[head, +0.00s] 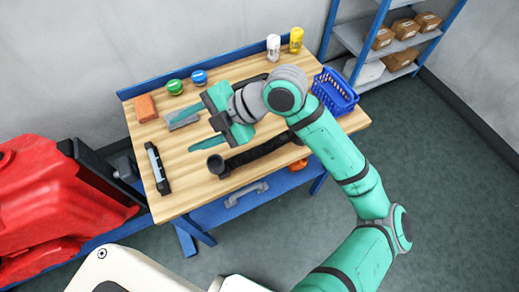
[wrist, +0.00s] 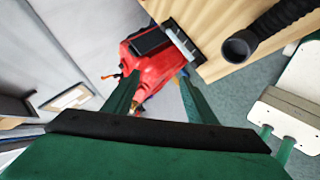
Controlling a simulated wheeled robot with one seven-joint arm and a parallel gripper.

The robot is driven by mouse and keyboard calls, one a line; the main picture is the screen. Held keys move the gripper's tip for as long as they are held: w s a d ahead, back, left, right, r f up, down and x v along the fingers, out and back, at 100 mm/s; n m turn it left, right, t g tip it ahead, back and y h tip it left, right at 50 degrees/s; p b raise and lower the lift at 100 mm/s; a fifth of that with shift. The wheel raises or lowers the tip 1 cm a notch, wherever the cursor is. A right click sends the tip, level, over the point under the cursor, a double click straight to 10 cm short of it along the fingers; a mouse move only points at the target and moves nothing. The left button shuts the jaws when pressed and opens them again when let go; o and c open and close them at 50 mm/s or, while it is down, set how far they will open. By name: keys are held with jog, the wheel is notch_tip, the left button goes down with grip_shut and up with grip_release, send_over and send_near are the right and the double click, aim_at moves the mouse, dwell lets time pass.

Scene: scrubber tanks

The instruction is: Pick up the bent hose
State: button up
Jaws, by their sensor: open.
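The bent hose (head: 262,150) is black and ribbed and lies on the wooden workbench (head: 190,195). Its wide round cuff (head: 217,166) points to the front left, and its far part passes behind my arm. The cuff end also shows at the upper right of the wrist view (wrist: 238,48). My green gripper (head: 200,122) is open and empty above the bench, to the back left of the hose and apart from it. In the wrist view its two fingers (wrist: 160,98) are spread, with the hose off to their right.
Green (head: 174,87) and blue (head: 199,77) lids, two bottles and a blue basket (head: 336,92) line the back and right. A red machine (head: 50,200) stands left.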

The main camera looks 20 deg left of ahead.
jog(key=w+d+f+m+t+h, duration=0.3)
jog(key=w+d+f+h, duration=0.25)
jog(key=w+d, duration=0.2)
jog(key=m+t+h, duration=0.2)
jog(key=h, duration=0.1)
send_near(273, 142)
jog(key=f, duration=0.4)
jog(key=a+f, duration=0.1)
jog(key=f, duration=0.2)
jog(key=shift+s+a, duration=0.1)
jog(key=shift+w+a+f, duration=0.1)
jog(key=shift+w+f, duration=0.1)
jog(key=shift+f, duration=0.6)
jog(key=shift+w+a+f, duration=0.1)
jog(key=shift+w+f, duration=0.05)
jog(key=shift+f, duration=0.65)
jog(key=shift+w+a+f, duration=0.1)
jog(key=shift+w+f, duration=0.1)
jog(key=shift+f, duration=0.65)
jog(key=c, duration=1.2)
